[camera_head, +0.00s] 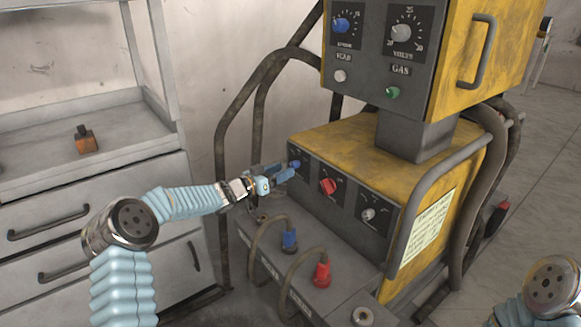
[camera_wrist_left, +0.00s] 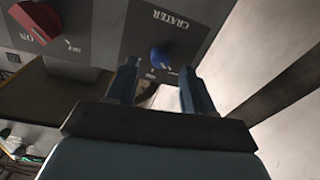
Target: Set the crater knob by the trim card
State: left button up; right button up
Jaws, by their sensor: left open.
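The crater knob (camera_head: 295,163) is small and blue, at the left end of the lower yellow unit's dark front panel. In the left wrist view the blue knob (camera_wrist_left: 160,57) sits under the word CRATER, its small scale partly hidden. My left gripper (camera_head: 284,172) is at this knob. Its open fingers (camera_wrist_left: 158,70) show on either side of the knob in the wrist view; contact cannot be told. A pale printed card (camera_head: 425,232), probably the trim card, is on the yellow unit's right side; its text is too small to read. My right gripper is out of view.
A red ON/OFF knob (camera_head: 327,186) and a grey knob (camera_head: 368,214) share the lower panel. Blue (camera_head: 289,239) and red (camera_head: 321,271) cable plugs stand below it. The upper unit (camera_head: 407,82) overhangs behind. A grey tube handle (camera_head: 419,215) borders the right side.

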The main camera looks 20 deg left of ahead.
aim_at(295, 164)
pick_arm(q)
jog(key=shift+x, duration=2.1)
jog(key=shift+s, duration=0.1)
grip_shut()
